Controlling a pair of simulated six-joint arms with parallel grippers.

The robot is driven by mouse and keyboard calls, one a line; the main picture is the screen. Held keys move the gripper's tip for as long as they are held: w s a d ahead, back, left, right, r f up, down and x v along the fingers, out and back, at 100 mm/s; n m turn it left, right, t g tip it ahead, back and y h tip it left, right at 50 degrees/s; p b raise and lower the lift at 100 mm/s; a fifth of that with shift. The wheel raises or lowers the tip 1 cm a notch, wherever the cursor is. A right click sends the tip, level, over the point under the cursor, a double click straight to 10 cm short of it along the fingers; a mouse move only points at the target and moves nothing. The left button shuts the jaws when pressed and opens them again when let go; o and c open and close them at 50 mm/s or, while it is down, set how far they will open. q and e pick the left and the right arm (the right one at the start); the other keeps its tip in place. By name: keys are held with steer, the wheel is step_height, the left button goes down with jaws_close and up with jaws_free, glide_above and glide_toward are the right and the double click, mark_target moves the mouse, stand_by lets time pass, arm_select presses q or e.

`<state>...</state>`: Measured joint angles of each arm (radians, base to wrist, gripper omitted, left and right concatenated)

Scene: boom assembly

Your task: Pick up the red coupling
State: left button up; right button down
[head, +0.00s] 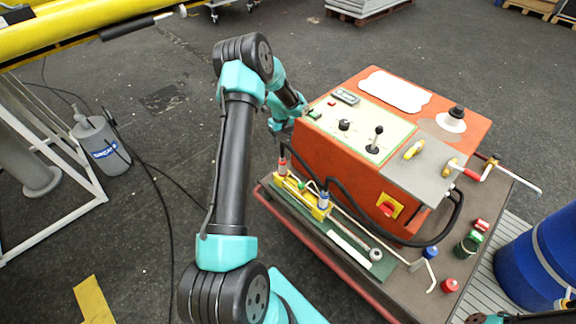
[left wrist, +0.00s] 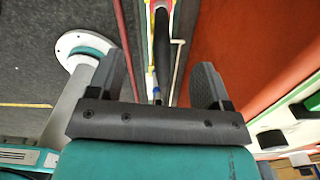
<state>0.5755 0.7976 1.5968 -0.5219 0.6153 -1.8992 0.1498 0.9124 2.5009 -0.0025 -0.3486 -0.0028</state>
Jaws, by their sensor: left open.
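Small red caps or couplings lie on the cart's right part in the head view: one (head: 450,285) near the front edge, another (head: 482,224) beside a green one. I cannot tell for certain which is the red coupling. My left gripper (head: 283,138) is at the far left end of the orange cabinet, partly hidden by its own wrist, well away from these red pieces. In the left wrist view my left gripper (left wrist: 164,82) is open and empty, its fingers spread above the strip with rods beside the cabinet.
The orange cabinet (head: 345,165) with levers and knobs stands on the cart. A yellow block (head: 305,198) with small fittings lies along its front. A blue coupling (head: 430,252) and a dark green cup (head: 466,247) are nearby. A blue barrel (head: 540,255) stands at right.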

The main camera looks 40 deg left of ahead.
mark_target(283, 161)
arm_select(q)
steer(key=shift+f, duration=0.15)
step_height(283, 161, down, 11)
steer(key=shift+f, duration=0.5)
steer(key=shift+f, duration=0.15)
steer(key=shift+w+f, duration=0.1)
steer(key=shift+f, duration=2.35)
steer(key=shift+c, duration=0.5)
steer(key=c, duration=1.1)
steer(key=shift+r, duration=0.1)
